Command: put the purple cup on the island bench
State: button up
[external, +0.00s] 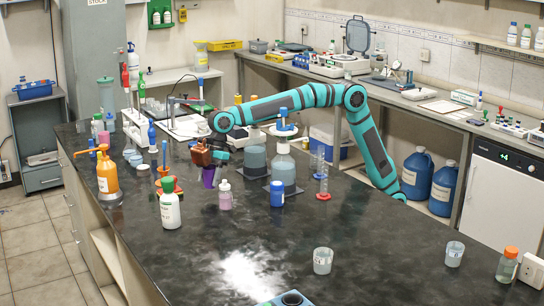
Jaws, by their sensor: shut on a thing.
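The purple cup (209,177) is in the external view, just under my gripper (209,163), over the middle-left part of the dark island bench (300,226). My gripper is shut on the cup, which is tilted slightly. Its upper part is partly hidden by the jaws. I cannot tell whether the cup's base touches the bench top or hangs a little above it. My teal arm reaches in from the right, over the bottles.
A pink bottle (225,194) stands close right of the cup, and a white bottle with green cap (169,204) at front left. An orange bottle (107,174) stands further left. Large clear bottles (283,168) stand to the right.

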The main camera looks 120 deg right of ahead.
aim_at(209, 187)
jog(key=shift+f, duration=2)
jog(key=shift+f, duration=0.1)
jog(key=o, duration=1)
jog(key=shift+c, duration=0.2)
jog(key=v, duration=1.2)
